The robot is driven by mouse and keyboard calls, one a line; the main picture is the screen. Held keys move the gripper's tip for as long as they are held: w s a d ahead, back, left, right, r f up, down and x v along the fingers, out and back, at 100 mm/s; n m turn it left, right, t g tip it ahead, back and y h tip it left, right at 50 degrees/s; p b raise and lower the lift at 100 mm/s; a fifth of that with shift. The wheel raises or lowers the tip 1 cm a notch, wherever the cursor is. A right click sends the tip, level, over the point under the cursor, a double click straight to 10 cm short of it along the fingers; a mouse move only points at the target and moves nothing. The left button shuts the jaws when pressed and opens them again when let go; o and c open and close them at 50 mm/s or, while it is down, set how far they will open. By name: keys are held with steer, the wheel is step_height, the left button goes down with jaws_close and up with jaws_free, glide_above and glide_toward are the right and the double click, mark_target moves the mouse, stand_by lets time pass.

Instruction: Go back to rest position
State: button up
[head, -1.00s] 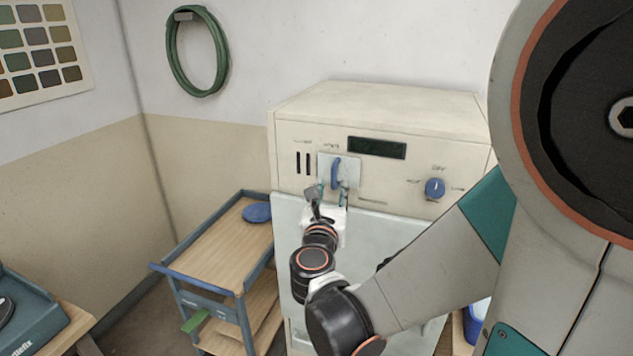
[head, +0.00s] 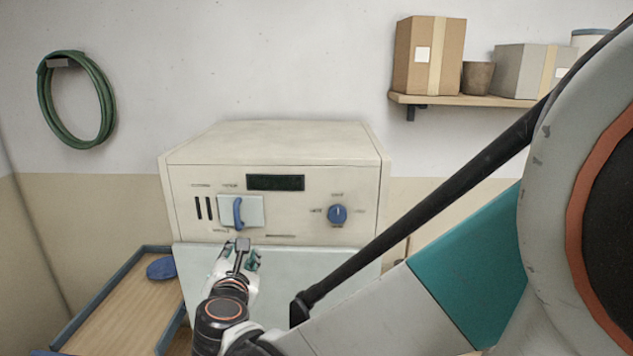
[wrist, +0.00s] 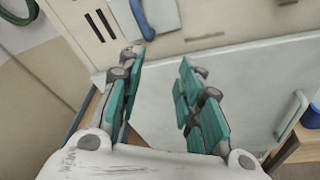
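My gripper (head: 243,257) is in front of the cream machine (head: 275,148), just below the blue lever (head: 238,212) on its pale plate. In the wrist view my gripper (wrist: 158,75) has its two teal-padded fingers spread, with nothing between them. The lever (wrist: 143,20) shows beyond the left fingertip, and a gap appears to lie between them. The lever stands upright. The machine's pale front panel (head: 310,275) is partly hidden behind my arm.
A cart (head: 125,315) with a blue disc (head: 161,268) stands left of the machine. A wall shelf (head: 480,101) holds boxes at upper right. A green hose (head: 75,100) hangs on the wall. A blue container edge (wrist: 291,115) shows at right in the wrist view.

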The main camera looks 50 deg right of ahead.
steer(key=s+a+f+m+g+y+b, duration=0.2)
steer(key=s+a+f+m+y, duration=0.3)
steer(key=a+m, duration=0.3)
steer(key=s+a+f+m+g+y+b, duration=0.2)
steer(key=s+a+f+m+y, duration=0.3)
steer(key=m, duration=0.8)
steer(key=s+a+b, duration=0.1)
steer(key=s+a, duration=0.2)
steer(key=shift+a+f+g, duration=0.25)
steer(key=shift+a+g, duration=0.05)
steer(key=shift+a, duration=0.05)
